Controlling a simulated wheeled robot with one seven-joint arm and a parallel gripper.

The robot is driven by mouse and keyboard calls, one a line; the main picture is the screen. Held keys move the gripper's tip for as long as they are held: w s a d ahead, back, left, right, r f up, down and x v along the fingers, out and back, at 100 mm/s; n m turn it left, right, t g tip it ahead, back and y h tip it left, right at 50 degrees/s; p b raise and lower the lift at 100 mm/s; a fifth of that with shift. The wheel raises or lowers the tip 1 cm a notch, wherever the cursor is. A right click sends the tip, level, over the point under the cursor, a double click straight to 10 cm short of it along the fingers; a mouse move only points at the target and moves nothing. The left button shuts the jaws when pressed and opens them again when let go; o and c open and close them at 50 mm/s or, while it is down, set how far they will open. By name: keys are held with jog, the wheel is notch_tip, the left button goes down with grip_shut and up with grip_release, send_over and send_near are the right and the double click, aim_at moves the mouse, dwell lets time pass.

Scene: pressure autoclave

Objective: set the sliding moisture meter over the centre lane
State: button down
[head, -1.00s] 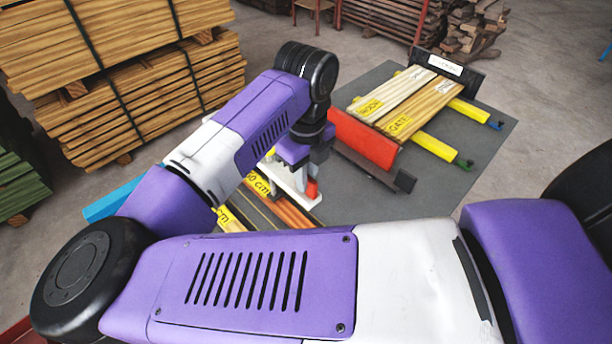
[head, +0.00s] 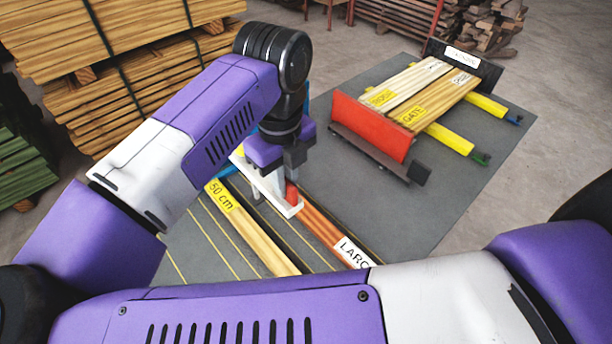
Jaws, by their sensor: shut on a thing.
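My gripper (head: 274,184) points down at the middle of the view, over the lane boards, and is shut on the moisture meter. The meter shows as a white plate-like piece (head: 294,210) with a red part (head: 291,192) beside the fingers. The fingers and wrist hide much of it, and I cannot tell whether it touches the boards. Below it lie a yellowish board labelled "50 cm" (head: 252,231) and, to its right, reddish-brown strips (head: 322,227) with a white label reading "LARC". Thin yellow lines mark the grey mat to the left. My forearm hides the near ends of the lanes.
An orange-red plate (head: 370,125) stands upright right of the gripper, before labelled planks (head: 425,90) on yellow rails. A blue bar (head: 228,170) shows partly behind the wrist. Banded timber stacks (head: 110,60) stand at the left. The grey mat (head: 440,205) is bare at right.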

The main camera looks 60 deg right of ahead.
jog(key=w+a+b, duration=0.2)
jog(key=a+b, duration=0.1)
jog(key=a, duration=0.3)
jog(key=shift+r, duration=0.1)
jog(key=c, duration=1.5)
grip_release()
jog(key=shift+o, duration=0.3)
jog(key=shift+s, duration=0.1)
